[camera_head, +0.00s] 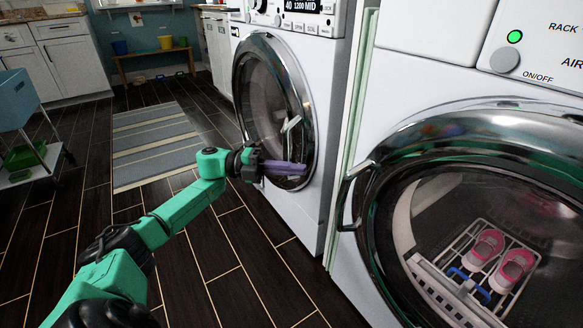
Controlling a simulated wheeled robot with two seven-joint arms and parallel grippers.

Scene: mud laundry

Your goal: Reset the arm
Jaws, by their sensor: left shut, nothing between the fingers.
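My left arm (195,205), green with black joints, comes in from the lower left and reaches out toward the left machine. Its gripper (301,169), with purple fingers, is shut and empty. The fingers overlap the lower part of that machine's round door (265,100) in the picture; I cannot tell whether they touch it. My right gripper is not in view.
The right machine's round door (400,150) looks shut, its handle (352,190) on the left rim. Pink shoes (484,248) sit on a rack inside. Dark floor with a striped rug (155,140) is open at left; a blue-bin cart (14,100) stands at far left.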

